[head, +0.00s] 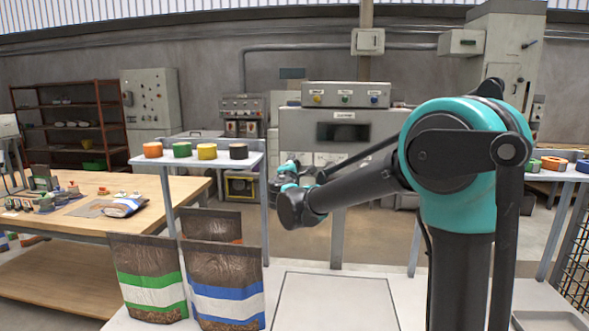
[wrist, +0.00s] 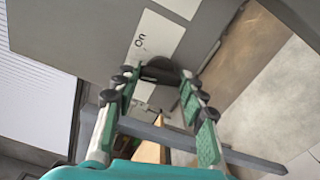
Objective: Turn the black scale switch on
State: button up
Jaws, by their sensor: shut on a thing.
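The black scale switch (wrist: 158,68) is a dark rounded knob on the grey panel in the wrist view, beside a white label (wrist: 154,38) that reads "On". My gripper (wrist: 157,82) has its green-padded fingers on both sides of the knob and is shut on it. The fingers hide part of the knob, and its exact angle is hard to tell. In the head view, the teal parts of my gripper (head: 288,180) show small in front of the grey scale machine (head: 300,130). My arm partly covers that machine, and the switch cannot be made out there.
A shelf (head: 200,159) with coloured tape rolls stands left of my arm. Filled bags (head: 222,275) stand on a white surface (head: 285,318) in front. A wooden workbench (head: 160,191) is at the left. A grey bar (wrist: 240,158) crosses below the panel in the wrist view.

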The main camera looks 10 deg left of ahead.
jog(key=shift+m, duration=4.2)
jog(key=o, duration=1.2)
jog(key=shift+c, duration=0.2)
jog(key=shift+s, duration=0.1)
jog(key=s, duration=1.2)
jog(key=shift+a, duration=0.2)
